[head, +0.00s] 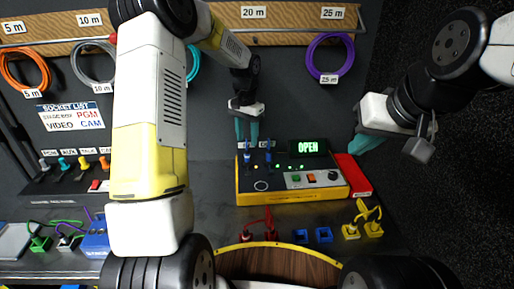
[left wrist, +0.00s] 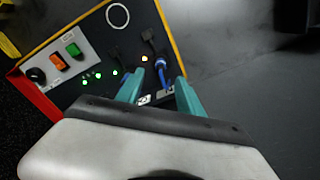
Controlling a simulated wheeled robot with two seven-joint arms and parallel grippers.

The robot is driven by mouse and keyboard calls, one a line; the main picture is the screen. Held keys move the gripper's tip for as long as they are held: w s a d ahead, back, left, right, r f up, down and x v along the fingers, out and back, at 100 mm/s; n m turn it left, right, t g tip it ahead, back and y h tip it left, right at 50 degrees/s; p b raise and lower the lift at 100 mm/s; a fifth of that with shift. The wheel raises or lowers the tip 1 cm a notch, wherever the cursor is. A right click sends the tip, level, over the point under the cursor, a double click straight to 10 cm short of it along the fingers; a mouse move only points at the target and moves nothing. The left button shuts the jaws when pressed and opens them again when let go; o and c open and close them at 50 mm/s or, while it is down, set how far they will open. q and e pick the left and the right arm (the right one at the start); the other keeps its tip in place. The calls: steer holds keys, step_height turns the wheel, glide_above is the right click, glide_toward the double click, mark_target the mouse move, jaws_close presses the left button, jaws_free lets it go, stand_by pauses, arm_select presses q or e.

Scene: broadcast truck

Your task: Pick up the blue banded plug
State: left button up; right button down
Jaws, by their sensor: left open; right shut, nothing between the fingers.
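A blue plug (head: 247,157) stands upright on the top of the yellow-sided control box (head: 290,198), near its left end. A second blue plug (head: 268,154) stands just right of it; I cannot make out bands on either. My left gripper (head: 247,140) is open, pointing down right above the left plug. In the left wrist view, the blue plug (left wrist: 161,73) shows between the two teal fingertips of my left gripper (left wrist: 160,78), with no clear grip on it. My right gripper (head: 366,144) is shut and empty, off to the right of the box.
Coiled cables hang on the back panel, including a purple one (head: 330,56).

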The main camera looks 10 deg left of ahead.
mark_target(247, 151)
arm_select(q)
step_height(247, 151, down, 8)
steer(key=shift+a+f, duration=0.1)
stand_by(0.4)
jaws_close()
